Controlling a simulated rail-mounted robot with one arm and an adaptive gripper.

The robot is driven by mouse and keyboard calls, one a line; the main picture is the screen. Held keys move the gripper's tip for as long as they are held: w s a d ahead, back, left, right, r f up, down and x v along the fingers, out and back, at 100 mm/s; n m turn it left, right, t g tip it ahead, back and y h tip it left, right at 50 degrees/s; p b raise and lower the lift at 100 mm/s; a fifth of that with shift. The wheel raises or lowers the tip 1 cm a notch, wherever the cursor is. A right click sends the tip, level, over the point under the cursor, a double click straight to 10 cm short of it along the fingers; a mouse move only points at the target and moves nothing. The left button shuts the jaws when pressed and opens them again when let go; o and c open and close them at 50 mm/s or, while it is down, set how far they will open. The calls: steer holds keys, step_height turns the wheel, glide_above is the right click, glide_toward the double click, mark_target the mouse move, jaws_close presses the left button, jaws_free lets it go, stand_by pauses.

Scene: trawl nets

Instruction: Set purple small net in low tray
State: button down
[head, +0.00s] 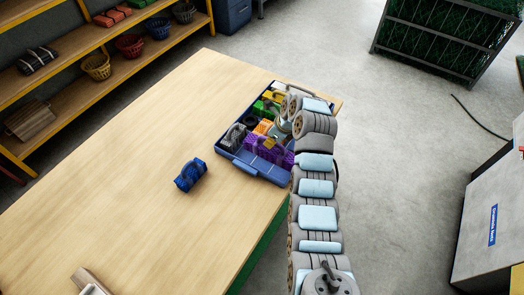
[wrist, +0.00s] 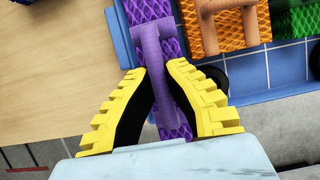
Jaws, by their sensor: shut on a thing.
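The purple small net (wrist: 152,48) has a diamond mesh and a raised bar handle. In the wrist view, the yellow fingers of my gripper (wrist: 158,72) are closed on that handle from both sides. The low blue tray (wrist: 283,68) shows below and to the right of it. In the head view, the tray (head: 225,160) lies at the table's right edge with purple mesh (head: 276,156) in its near part. My arm hides part of the tray, and I cannot tell whether the held net touches its floor.
In the tray are an orange net (wrist: 235,28), a green net (wrist: 297,18) and several other coloured pieces. A dark blue net (head: 190,175) stands alone on the wooden table (head: 120,190). Most of the table is clear. Shelves with baskets (head: 97,66) stand at upper left.

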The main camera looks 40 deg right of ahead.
mark_target(262, 147)
steer(key=f, duration=0.1)
steer(key=w+a+f, duration=0.2)
steer(key=f, duration=0.1)
steer(key=shift+w+a, duration=0.1)
steer(key=shift+w, duration=0.05)
steer(key=shift+f, duration=1.45)
steer(key=c, duration=1.2)
jaws_free()
steer(key=shift+c, duration=0.2)
steer(key=shift+v, duration=6.05)
